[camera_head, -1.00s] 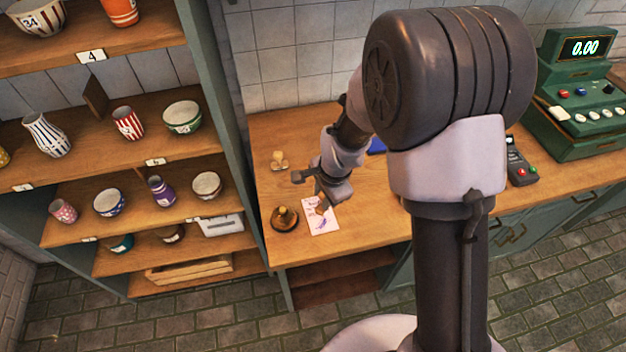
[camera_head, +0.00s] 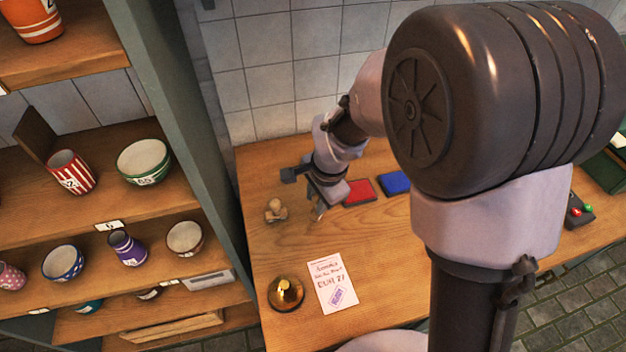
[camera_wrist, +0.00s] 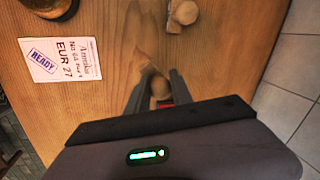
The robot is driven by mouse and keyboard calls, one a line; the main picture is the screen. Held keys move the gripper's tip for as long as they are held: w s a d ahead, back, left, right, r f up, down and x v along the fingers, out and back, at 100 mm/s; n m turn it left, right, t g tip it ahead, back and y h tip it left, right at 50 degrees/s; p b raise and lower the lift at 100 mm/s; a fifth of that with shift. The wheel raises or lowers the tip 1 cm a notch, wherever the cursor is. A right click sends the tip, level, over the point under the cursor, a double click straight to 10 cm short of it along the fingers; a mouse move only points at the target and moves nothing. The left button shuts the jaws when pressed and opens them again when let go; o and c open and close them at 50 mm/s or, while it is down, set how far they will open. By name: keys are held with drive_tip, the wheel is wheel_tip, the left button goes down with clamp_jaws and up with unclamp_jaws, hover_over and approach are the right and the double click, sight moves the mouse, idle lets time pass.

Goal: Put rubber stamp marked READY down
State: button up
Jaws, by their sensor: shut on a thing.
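My gripper (camera_head: 318,208) is shut on a wooden-handled rubber stamp, whose rounded top (camera_wrist: 160,88) shows between the fingers in the wrist view. The stamp's marking is hidden, and I cannot tell whether its base touches the counter. The gripper is over the wooden counter (camera_head: 262,240), left of the red ink pad (camera_head: 358,192). A white card (camera_head: 332,284) lies nearer the front; it bears a READY imprint, also clear in the wrist view (camera_wrist: 62,60).
Another wooden stamp (camera_head: 275,210) stands left of the gripper. A blue ink pad (camera_head: 395,183) lies right of the red one. A brass bell (camera_head: 286,293) sits left of the card. A shelf of pottery stands at left. The counter between card and gripper is clear.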

drive_tip(key=w, duration=0.1)
drive_tip(key=w+a, duration=0.1)
drive_tip(key=w, duration=0.1)
drive_tip(key=shift+w+f, duration=0.2)
drive_tip(key=b+x, duration=0.1)
drive_tip(key=x, duration=0.1)
drive_tip(key=b+x, duration=0.1)
drive_tip(key=shift+d+f, duration=0.15)
drive_tip(key=shift+f, duration=0.3)
drive_tip(key=shift+r, duration=0.1)
drive_tip(key=o, duration=1.1)
drive_tip(key=shift+c, duration=0.2)
